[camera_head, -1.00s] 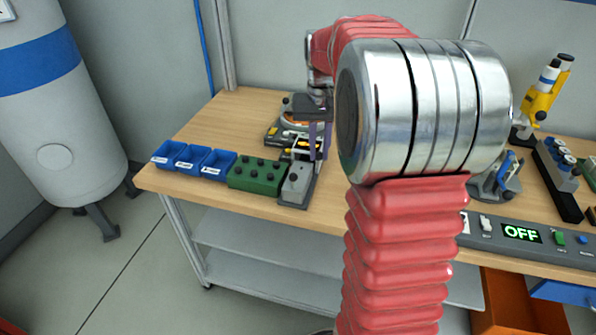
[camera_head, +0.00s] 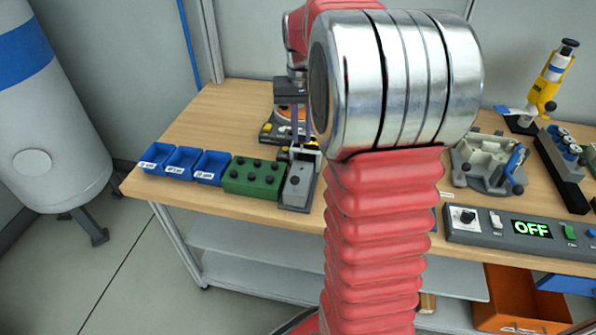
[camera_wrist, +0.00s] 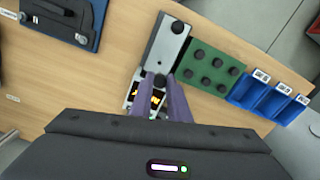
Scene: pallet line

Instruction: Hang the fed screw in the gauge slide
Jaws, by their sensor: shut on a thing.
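My gripper (camera_wrist: 163,82) shows in the wrist view with its two purple fingers close together, shut on a small dark round-headed piece, seemingly the screw (camera_wrist: 160,81). The shank is hidden. The fingers are over the near end of a grey block with a dark knob (camera_wrist: 168,42), which I take for the gauge slide; I cannot tell if the screw touches it. In the head view the grey block (camera_head: 297,188) stands at the table's front edge. My gripper (camera_head: 299,140) is behind it, partly hidden by my arm.
A green block with several black knobs (camera_head: 252,177) and blue bins (camera_head: 183,161) stand left of the grey block. A device with a yellow display (camera_wrist: 146,97) lies under the fingers.

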